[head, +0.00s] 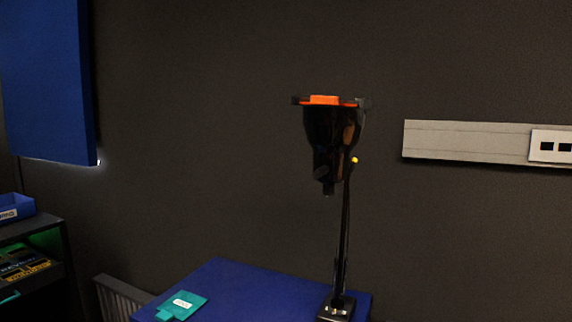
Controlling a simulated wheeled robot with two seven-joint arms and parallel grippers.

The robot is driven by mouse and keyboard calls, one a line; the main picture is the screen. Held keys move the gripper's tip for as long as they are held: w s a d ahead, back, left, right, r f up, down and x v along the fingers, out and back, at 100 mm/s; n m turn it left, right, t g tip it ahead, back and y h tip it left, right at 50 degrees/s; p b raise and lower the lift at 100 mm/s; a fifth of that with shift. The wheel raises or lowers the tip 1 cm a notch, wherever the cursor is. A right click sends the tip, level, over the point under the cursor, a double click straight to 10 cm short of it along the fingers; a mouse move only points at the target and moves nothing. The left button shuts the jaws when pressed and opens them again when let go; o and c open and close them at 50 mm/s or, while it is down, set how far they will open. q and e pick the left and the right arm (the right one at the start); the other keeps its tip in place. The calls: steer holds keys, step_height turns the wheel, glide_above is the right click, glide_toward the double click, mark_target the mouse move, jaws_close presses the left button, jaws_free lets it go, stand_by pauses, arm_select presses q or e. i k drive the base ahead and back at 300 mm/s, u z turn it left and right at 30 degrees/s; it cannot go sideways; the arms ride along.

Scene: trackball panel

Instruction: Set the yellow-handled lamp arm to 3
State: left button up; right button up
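A black lamp stands at the right end of a blue-topped table (262,287) in the head view. Its small base (336,307) is near the table's right edge. A thin black lamp arm (344,235) rises almost upright from it, leaning slightly right. A small yellow tip (354,160) shows near the top of the arm. Beside it is a dark, wide-topped body (335,130) with an orange bar (324,100) across the top; it looks like the lamp's head. No marks or numbers are readable.
A teal tag-like piece (184,304) with a white label lies on the table's left part. A dark shelf unit with a blue bin (14,208) stands at far left. A blue panel (45,80) and a grey socket rail (465,141) are on the dark wall.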

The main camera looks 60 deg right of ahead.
mark_target(337, 303)
steer(key=k, duration=0.9)
steer(key=z, duration=1.35)
steer(key=i, duration=0.5)
steer(key=u, duration=0.05)
